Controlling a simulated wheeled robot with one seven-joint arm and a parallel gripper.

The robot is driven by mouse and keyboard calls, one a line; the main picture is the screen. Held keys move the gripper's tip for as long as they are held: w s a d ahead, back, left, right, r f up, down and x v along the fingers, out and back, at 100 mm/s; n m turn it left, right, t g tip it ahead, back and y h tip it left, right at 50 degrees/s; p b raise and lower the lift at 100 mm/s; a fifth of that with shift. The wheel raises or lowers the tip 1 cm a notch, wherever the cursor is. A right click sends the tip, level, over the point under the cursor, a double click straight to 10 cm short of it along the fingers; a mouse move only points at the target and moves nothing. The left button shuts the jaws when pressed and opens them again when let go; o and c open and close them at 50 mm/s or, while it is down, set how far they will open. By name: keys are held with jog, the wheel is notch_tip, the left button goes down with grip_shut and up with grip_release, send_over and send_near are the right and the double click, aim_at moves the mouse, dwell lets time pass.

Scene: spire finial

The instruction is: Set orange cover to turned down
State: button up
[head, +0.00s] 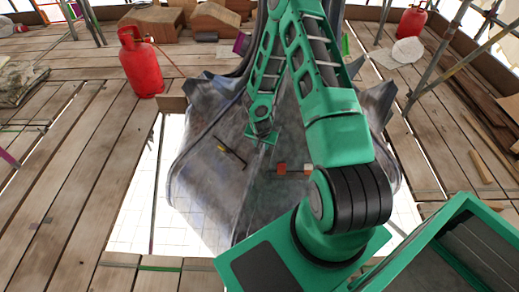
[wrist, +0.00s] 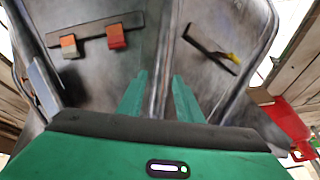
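A dark bar on the metal spire carries two small covers. The orange cover (wrist: 68,45) is on the bar's left in the wrist view; it shows small and pale on the right in the head view (head: 308,168). The red cover (wrist: 116,37) sits beside it, and also shows in the head view (head: 281,168). Their exact tilt is too small to tell. My gripper (wrist: 160,95) is open, its two green fingers apart with nothing between them, over the spire's seam. It is apart from both covers. In the head view my gripper (head: 262,137) is left of the bar.
A dark lever with a yellow end (wrist: 222,55) is on the spire's other face. The grey spire (head: 210,185) rises through an opening in the plank floor (head: 60,220). Red gas cylinders (head: 140,65) stand on the planks, with scaffold poles around the edges.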

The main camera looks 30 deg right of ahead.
aim_at(261, 147)
jog(key=shift+x, duration=2.6)
